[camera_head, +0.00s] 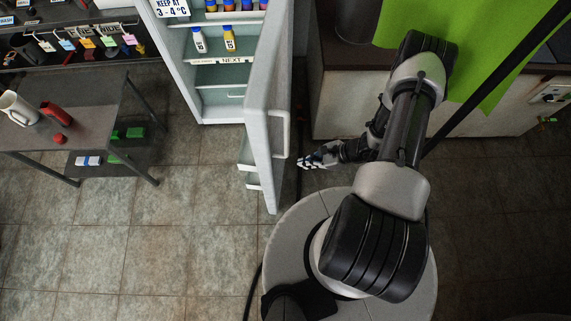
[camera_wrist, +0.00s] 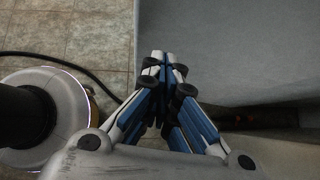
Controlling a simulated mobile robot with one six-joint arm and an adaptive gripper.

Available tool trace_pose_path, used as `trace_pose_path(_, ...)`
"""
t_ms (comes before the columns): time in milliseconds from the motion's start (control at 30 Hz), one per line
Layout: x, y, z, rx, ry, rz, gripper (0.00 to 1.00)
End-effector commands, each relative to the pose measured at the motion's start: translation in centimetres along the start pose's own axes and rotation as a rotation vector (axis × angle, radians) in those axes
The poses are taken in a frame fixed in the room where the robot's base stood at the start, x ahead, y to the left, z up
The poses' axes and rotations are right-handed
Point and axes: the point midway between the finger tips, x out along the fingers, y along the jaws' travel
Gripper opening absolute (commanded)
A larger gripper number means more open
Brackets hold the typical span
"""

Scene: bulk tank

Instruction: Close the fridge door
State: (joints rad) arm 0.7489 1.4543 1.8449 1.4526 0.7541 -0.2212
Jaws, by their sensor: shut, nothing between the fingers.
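The fridge (camera_head: 203,85) stands at the top middle of the head view with its inside and shelves showing. Its door (camera_head: 262,120) is swung wide open toward the camera, with a pale handle (camera_head: 284,135) on its outer face. My gripper (camera_head: 303,163) is just right of the door's outer face, below the handle. It looks close to the door, but I cannot tell if it touches. In the wrist view my gripper (camera_wrist: 167,60) has its fingertips together with nothing between them. A plain grey surface (camera_wrist: 225,50), likely the door, fills the upper right there.
A small table (camera_head: 75,115) with a white mug (camera_head: 17,107) and a red object (camera_head: 56,116) stands at left. A counter (camera_head: 335,110) with a green sheet (camera_head: 490,45) is at right. Tiled floor (camera_head: 150,240) left of the door is clear. A dark cable (camera_wrist: 75,65) lies on the floor.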

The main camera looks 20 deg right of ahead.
Motion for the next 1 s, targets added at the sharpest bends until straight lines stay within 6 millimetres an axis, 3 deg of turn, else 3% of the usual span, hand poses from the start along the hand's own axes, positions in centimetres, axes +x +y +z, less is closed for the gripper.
trace_pose_path(33, 1.5, 0.2, -0.1, -0.003, -0.001, 0.006, 0.00)
trace_pose_path(200, 5.0, 0.1, -0.1, -0.003, -0.001, 0.004, 0.00)
trace_pose_path(400, 7.1, 0.1, 1.9, -0.004, 0.000, 0.003, 0.00)
trace_pose_path(1000, 8.1, 0.0, 2.9, -0.001, 0.000, 0.001, 0.00)
